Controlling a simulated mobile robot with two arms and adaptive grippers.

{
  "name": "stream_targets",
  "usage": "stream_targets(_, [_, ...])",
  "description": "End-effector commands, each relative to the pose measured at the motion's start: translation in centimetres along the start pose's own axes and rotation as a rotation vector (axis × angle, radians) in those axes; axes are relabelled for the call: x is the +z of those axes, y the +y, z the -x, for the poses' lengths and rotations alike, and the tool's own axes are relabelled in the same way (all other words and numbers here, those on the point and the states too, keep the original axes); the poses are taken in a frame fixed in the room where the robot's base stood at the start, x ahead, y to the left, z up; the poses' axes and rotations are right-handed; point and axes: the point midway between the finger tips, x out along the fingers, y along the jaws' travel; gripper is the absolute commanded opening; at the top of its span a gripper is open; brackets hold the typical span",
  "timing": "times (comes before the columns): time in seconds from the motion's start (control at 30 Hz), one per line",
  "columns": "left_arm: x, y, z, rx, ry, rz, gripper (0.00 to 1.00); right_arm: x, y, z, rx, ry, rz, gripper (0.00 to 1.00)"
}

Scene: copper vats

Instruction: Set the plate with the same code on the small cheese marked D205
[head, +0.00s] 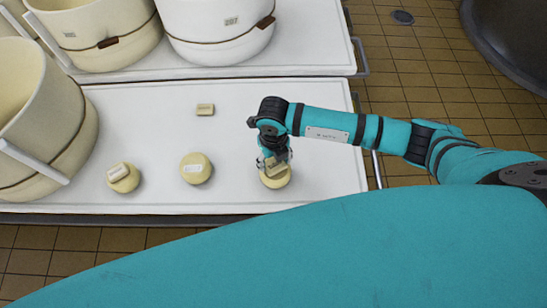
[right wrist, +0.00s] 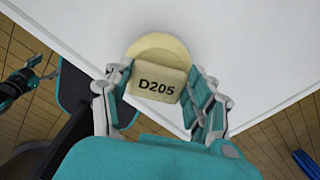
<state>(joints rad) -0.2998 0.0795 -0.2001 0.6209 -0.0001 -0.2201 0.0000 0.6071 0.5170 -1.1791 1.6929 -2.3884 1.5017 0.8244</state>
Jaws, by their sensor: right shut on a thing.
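My right gripper (head: 276,164) is shut on a small cream plate marked D205 (right wrist: 157,81). The plate is at a round yellow small cheese (head: 280,182), the rightmost on the white table. This cheese also shows behind the plate in the right wrist view (right wrist: 160,45). I cannot tell whether plate and cheese touch, and no code on that cheese is readable. Part of what looks like my left gripper (right wrist: 38,72) shows at the left edge of the right wrist view, too small to read its jaws.
On the white table (head: 330,115), a middle cheese (head: 196,177) bears a pale label. A left cheese (head: 125,183) has a plate (head: 118,172) on it. A loose plate (head: 205,109) lies behind. A large cream vat (head: 35,125) stands at the left.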

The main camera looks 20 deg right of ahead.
Motion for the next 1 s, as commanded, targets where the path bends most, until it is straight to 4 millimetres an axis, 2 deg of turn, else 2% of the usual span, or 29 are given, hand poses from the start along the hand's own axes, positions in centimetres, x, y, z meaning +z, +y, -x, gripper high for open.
stream_targets(0.73, [0.11,0.01,-0.60,0.000,-0.001,0.000,0.67,-0.01,0.03,-0.77,0.000,0.000,0.000,0.26])
stream_targets(0.77, [0.11,0.01,-0.60,0.000,-0.001,0.000,0.67,-0.01,0.03,-0.77,0.000,0.000,0.000,0.60])
stream_targets(0.93, [0.12,0.01,-0.60,0.000,-0.001,0.000,0.67,-0.01,0.02,-0.77,0.000,0.000,0.000,0.82])
stream_targets(1.0, [0.13,0.01,-0.60,0.000,-0.001,0.000,0.67,-0.01,0.02,-0.77,0.000,0.000,0.000,0.84])
